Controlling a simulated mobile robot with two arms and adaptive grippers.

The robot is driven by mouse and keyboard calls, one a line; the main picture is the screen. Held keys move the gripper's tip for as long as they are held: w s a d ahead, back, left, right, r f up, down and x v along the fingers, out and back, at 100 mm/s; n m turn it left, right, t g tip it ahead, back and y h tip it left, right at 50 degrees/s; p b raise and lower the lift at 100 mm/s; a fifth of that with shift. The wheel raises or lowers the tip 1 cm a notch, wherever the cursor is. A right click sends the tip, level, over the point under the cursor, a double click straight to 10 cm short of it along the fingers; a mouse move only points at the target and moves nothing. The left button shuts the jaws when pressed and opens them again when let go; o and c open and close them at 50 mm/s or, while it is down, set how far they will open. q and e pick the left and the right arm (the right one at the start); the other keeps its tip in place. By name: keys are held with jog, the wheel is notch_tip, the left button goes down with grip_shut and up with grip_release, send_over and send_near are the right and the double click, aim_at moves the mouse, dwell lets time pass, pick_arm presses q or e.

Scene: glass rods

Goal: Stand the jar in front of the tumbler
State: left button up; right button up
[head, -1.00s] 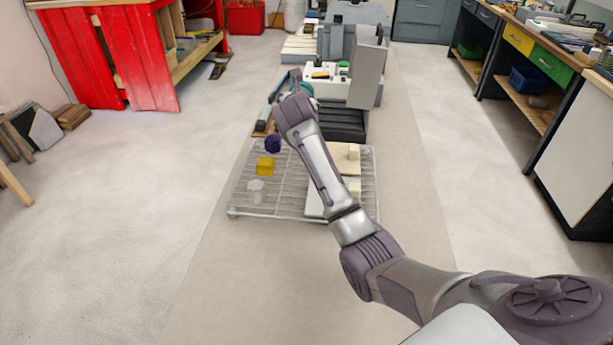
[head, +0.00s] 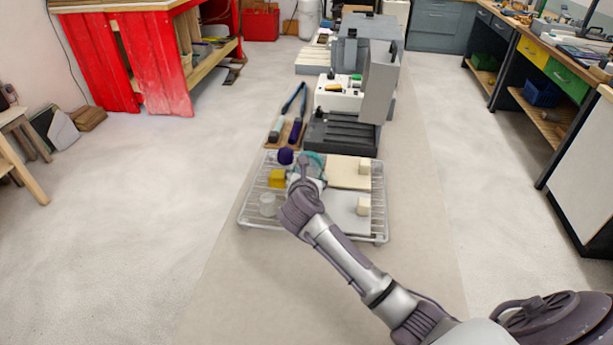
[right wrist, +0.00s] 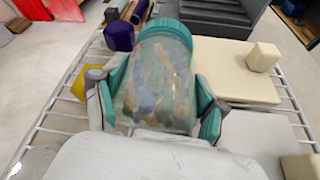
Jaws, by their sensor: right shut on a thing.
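The jar (right wrist: 160,85) is see-through with a teal rim or lid and mottled brown and blue tones. My right gripper (right wrist: 158,105) is shut on it, with teal-padded fingers on both sides. In the head view, the right gripper (head: 309,174) is over the middle of the wire rack and mostly hides the jar; a teal edge shows beyond it. I cannot tell whether the jar touches the rack. The clear tumbler (head: 267,204) stands on the rack's front left, left of the right gripper. My left gripper is not in view.
The wire rack (head: 258,229) also holds a yellow block (head: 277,178), a purple piece (head: 286,156), a cream board (head: 345,172) and a pale grey board (head: 345,212), with small cream blocks. A dark grey stepped machine (head: 340,133) stands behind. Open floor lies left.

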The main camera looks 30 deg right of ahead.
jog(key=shift+f, duration=0.4)
jog(key=shift+f, duration=0.1)
jog(key=o, duration=1.4)
jog(key=shift+o, duration=0.2)
